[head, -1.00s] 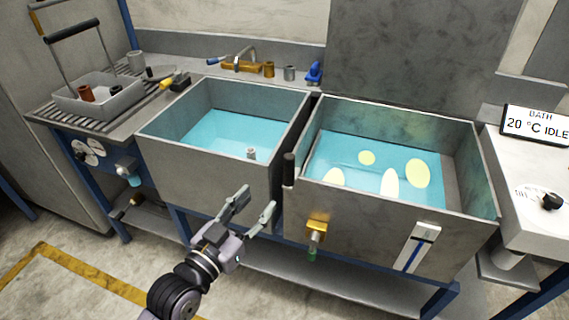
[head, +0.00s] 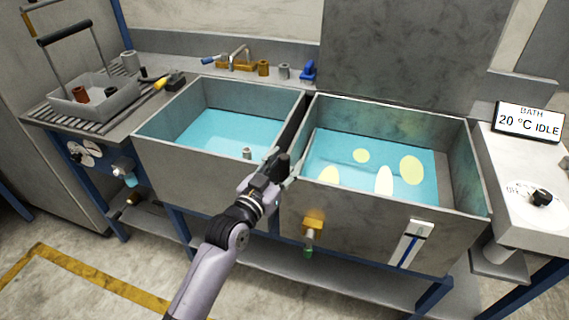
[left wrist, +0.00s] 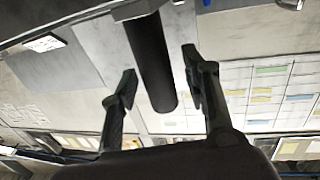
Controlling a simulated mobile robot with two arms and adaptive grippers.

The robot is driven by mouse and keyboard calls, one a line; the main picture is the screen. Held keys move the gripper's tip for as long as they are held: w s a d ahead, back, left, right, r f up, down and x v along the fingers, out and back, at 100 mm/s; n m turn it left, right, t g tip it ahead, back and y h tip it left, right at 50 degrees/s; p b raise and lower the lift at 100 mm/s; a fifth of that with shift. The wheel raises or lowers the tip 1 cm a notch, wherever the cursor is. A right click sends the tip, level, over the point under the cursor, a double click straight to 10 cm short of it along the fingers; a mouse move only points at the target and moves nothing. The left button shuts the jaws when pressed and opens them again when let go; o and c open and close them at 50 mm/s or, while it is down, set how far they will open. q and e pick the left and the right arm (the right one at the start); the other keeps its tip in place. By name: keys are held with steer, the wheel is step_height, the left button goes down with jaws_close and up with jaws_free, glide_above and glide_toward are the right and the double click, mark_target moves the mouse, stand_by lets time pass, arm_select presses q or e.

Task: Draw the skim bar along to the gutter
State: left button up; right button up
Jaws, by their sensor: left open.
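The skim bar's dark upright handle (left wrist: 150,62) stands at the left front of the right tank. In the left wrist view it runs between the two fingers of my left gripper (left wrist: 158,95), with gaps on both sides. In the head view my open left gripper (head: 280,172) is at that tank's front left corner and mostly hides the handle. The rest of the bar cannot be made out clearly. The right tank (head: 350,218) holds blue water with several pale yellow patches (head: 411,170) on it. The gutter (head: 457,182) is the grey strip at its right end. My right gripper is not in view.
The left tank (head: 185,165) also holds blue water. A brass tap (head: 312,225) and a gauge plate (head: 412,243) stick out from the right tank's front. A bath display (head: 529,120) stands at right. A grey tray (head: 95,108) sits at far left.

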arm_select(q)
steer(key=shift+c, duration=0.3)
jaws_close()
stand_by(0.6)
